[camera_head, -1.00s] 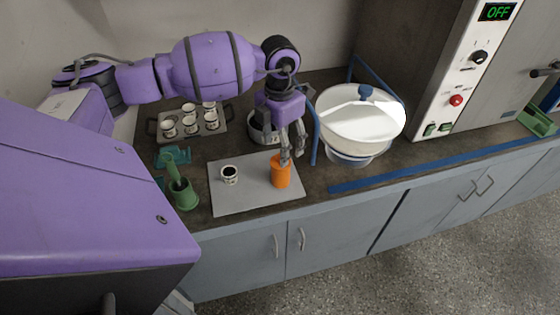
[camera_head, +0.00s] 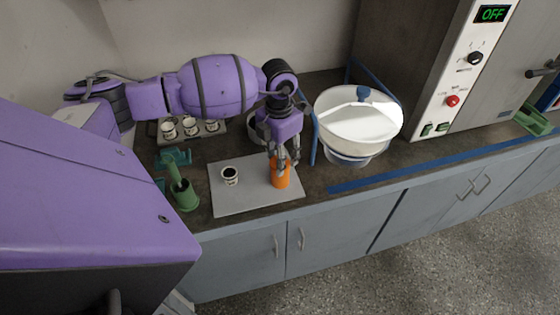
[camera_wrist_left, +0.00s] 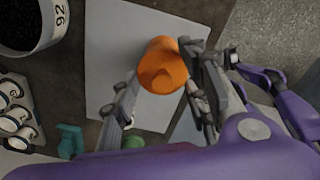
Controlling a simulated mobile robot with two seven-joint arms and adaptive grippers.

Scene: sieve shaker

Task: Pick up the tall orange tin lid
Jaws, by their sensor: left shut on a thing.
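The tall orange tin (camera_head: 281,177) stands upright on the right part of a light grey mat (camera_head: 230,203). Its orange lid (camera_wrist_left: 163,68) shows from above in the left wrist view. My left gripper (camera_head: 282,161) comes down over the tin from above, with its fingers on either side of the top. It is shut on the lid. The seam between lid and tin is hard to make out. The gripper's fingers (camera_wrist_left: 160,84) also show around the orange top in the left wrist view. My right gripper is not in view.
A small cup (camera_head: 230,176) with dark contents stands on the mat's left part. A green holder (camera_head: 184,195) is left of the mat. Several cups sit on a tray behind. A white bowl (camera_head: 356,128) with a blue frame stands to the right, beside the oven-like cabinet (camera_head: 450,80).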

